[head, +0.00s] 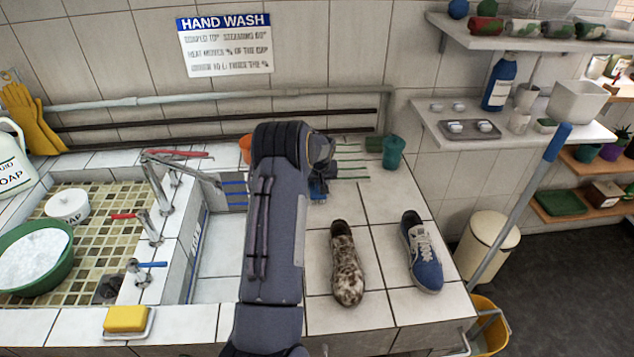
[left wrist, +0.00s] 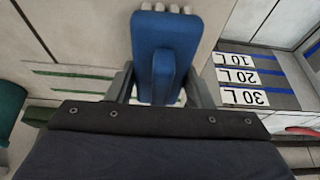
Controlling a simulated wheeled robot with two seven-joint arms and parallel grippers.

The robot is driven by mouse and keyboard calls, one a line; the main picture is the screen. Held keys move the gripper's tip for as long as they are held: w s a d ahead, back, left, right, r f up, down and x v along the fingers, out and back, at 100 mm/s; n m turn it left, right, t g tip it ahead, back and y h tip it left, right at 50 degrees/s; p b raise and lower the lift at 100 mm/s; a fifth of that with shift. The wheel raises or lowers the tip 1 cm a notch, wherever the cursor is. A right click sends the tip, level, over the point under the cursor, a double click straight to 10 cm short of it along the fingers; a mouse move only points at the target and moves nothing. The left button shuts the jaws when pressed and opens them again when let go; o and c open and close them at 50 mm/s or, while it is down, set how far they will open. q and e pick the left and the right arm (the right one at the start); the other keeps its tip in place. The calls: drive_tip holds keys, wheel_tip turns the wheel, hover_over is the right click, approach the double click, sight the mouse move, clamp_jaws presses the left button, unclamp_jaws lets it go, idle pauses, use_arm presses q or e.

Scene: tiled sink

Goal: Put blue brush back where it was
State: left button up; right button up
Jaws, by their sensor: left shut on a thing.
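My left gripper (head: 322,174) is over the back of the tiled counter, partly hidden behind my own arm. It is shut on the blue brush (head: 318,194), of which only a small part shows in the head view. In the left wrist view the blue brush (left wrist: 165,60) sits between the two fingers of the gripper (left wrist: 164,90), its pale bristles at the top edge of the picture. I cannot tell whether the brush touches the counter. My right gripper is not in view.
A stained shoe (head: 346,265) and a blue shoe (head: 422,255) stand on the front right counter. A teal cup (head: 393,152) is at the back. Green lines (head: 352,163) lie behind the gripper. The sink with taps (head: 150,228) is left. Tiles around the shoes are clear.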

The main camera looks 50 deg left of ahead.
use_arm(q)
drive_tip(key=shift+f, duration=0.1)
drive_tip(key=shift+f+b, duration=0.25)
drive_tip(key=shift+b, duration=0.15)
drive_tip(key=o, duration=1)
drive_tip(key=shift+o, duration=0.2)
drive_tip(key=shift+r, duration=0.1)
